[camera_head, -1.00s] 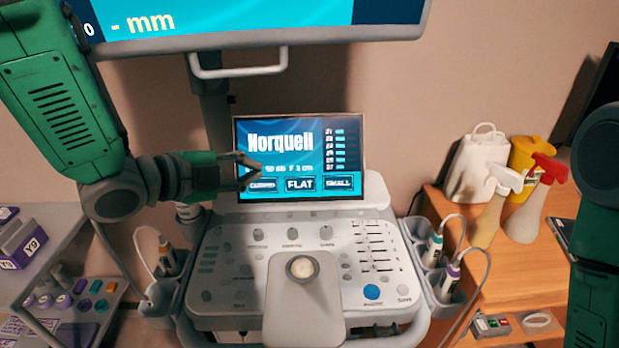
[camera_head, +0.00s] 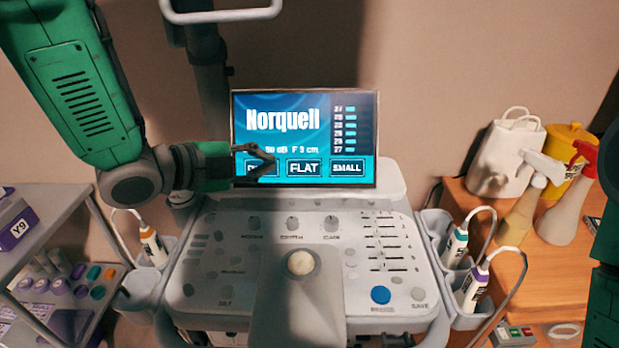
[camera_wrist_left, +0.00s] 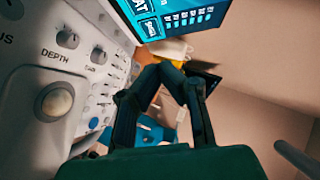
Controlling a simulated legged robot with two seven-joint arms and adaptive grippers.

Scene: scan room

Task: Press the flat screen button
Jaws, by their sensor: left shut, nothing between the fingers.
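The small touch screen (camera_head: 270,118) stands upright above the console, lit blue with "Norquell" on it. The flat button (camera_head: 303,169) is the middle one of three along its lower edge, with the small button (camera_head: 347,169) to its right. My left gripper (camera_head: 270,165) is in front of the screen, just left of the flat button, and covers part of the leftmost button. Whether it touches the screen cannot be told. Its fingers (camera_wrist_left: 165,78) are shut and empty in the left wrist view, where the screen (camera_wrist_left: 185,12) shows at the top. My right gripper is out of view.
The console (camera_head: 205,270) has knobs, sliders and a trackball (camera_head: 300,262) below the screen. Probes sit in holders on both sides. A wooden table (camera_head: 500,265) with spray bottles is at right, and a grey cart (camera_head: 60,205) at left.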

